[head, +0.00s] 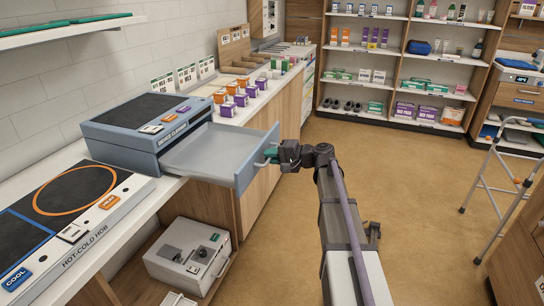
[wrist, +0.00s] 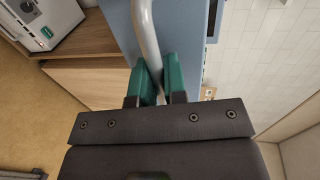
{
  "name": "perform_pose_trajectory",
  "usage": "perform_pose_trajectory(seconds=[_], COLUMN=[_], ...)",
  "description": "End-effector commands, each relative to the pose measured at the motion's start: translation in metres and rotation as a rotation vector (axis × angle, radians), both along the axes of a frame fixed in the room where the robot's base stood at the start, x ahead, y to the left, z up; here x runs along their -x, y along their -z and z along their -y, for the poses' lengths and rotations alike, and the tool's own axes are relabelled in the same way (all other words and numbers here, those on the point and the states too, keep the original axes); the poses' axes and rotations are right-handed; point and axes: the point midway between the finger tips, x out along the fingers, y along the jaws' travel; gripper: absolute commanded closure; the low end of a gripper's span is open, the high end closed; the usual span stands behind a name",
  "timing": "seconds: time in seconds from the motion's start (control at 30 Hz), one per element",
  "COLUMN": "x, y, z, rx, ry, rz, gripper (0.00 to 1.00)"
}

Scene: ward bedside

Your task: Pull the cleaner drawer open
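The cleaner (head: 122,140) is a blue-grey box with a dark top, standing on the bedside counter. Its drawer (head: 212,152) is pulled well out to the right, past the counter edge, and its grey tray looks empty. My gripper (head: 270,153) is at the handle on the drawer's blue front (head: 243,172). In the wrist view, the curved grey handle (wrist: 146,32) passes between the green fingers of my gripper (wrist: 159,80), which are closed on it. The part of the handle deep between the fingers is hidden.
The hot-cold hob (head: 100,225) is on the near counter. Purple and orange boxes (head: 240,98) stand behind the drawer. A white machine (head: 187,255) sits on a low shelf below. A walking frame (head: 500,175) is at right; the brown floor between is clear.

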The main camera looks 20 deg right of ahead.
Motion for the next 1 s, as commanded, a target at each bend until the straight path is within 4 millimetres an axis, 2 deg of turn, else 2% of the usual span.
perform_pose_trajectory(seconds=[0.03, 0.23, 0.53, 0.67, 0.9, 1.0], x=[0.0, 0.0, 0.003, 0.018, 0.054, 0.063], y=[0.0, 0.0, -0.002, -0.009, -0.021, -0.023], z=[0.0, 0.0, 0.005, 0.023, 0.068, 0.078], rx=[0.0, 0.0, 0.0, 0.0, 0.0, 0.0], ry=[0.0, 0.0, 0.002, 0.003, 0.003, 0.001], rz=[0.0, 0.0, 0.0, 0.0, 0.0, 0.0], gripper=[0.83, 0.64, 0.63, 0.63, 0.63, 0.63])
